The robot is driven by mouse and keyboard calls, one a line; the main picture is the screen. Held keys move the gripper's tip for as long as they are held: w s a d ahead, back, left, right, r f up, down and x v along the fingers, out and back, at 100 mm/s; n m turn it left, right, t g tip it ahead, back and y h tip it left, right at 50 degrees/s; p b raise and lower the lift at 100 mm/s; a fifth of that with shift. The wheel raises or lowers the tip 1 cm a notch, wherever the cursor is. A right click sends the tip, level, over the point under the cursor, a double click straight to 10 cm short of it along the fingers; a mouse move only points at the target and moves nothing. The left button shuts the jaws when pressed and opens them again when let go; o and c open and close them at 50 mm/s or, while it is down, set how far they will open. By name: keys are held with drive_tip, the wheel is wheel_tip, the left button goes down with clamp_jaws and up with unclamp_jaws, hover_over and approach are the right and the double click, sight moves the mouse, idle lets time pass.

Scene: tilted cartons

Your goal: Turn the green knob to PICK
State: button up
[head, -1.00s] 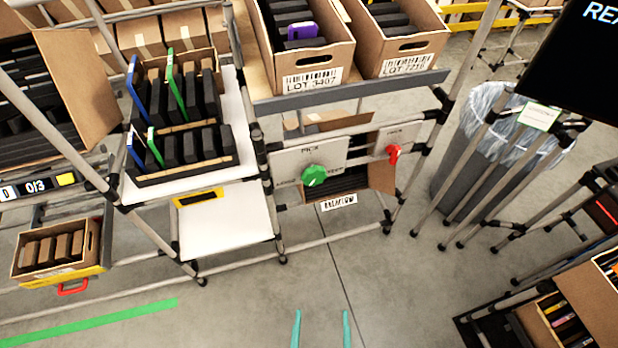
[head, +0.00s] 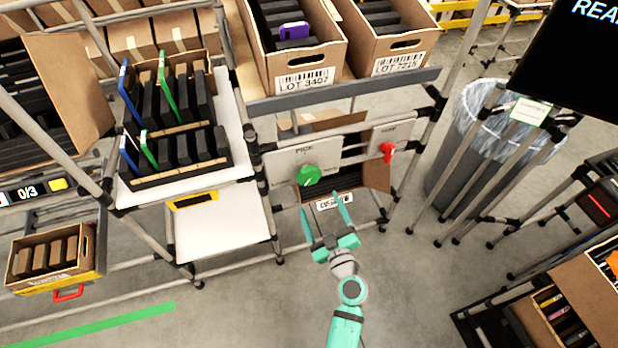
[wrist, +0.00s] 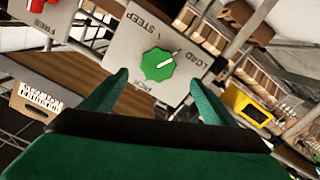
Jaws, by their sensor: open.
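The green knob (head: 309,176) sits on a light grey panel (head: 282,165) under the carton rack. In the wrist view the knob (wrist: 158,64) has a white pointer line aimed toward the word LOAD. The words STEEP and PICK also show on that panel, with PICK below the knob in the wrist view. My gripper (head: 324,219) is teal, open and empty. It is in front of and below the knob in the head view, apart from it. In the wrist view the knob shows between and beyond my fingertips (wrist: 160,82).
A red knob (head: 387,152) is on another panel to the right. A carton with a label (head: 334,201) sits below the green knob's panel. Rack posts flank the panels. Open floor (head: 245,310) lies in front. A bin (head: 490,140) stands at right.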

sight(310, 178)
drive_tip(key=x, duration=0.7)
drive_tip(key=r+x, duration=0.1)
drive_tip(key=x, duration=0.3)
drive_tip(key=shift+w+a, duration=0.1)
drive_tip(key=shift+w, duration=0.15)
drive_tip(key=shift+c, duration=0.2)
drive_tip(key=c, duration=1)
